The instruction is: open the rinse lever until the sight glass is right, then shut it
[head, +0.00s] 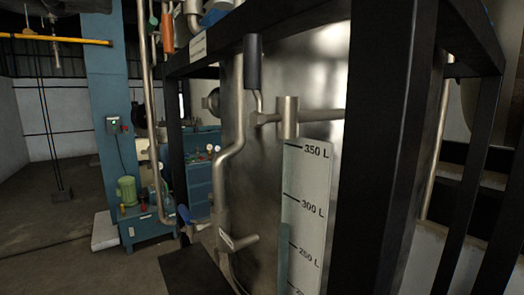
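The sight glass scale (305,210) is a pale upright plate on the steel tank, marked 350 L, 300 L and 250 L; its lower end is cut off by the frame. A teal column (284,255) along its left edge tops out between the 250 L and 300 L marks. A dark-grey lever grip (253,62) stands upright above the scale, on a bent metal rod by the horizontal pipe. A blue handle (185,214) sits lower left by a pipe. The labels are too small to read, so I cannot tell which is the rinse lever. Neither gripper shows.
A black frame post (386,150) stands close at the right, beside the steel tank (265,180). An orange handle (167,32) hangs at upper left. A blue column (115,110) and green motor (126,190) stand behind. The floor (50,235) at left is mostly clear.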

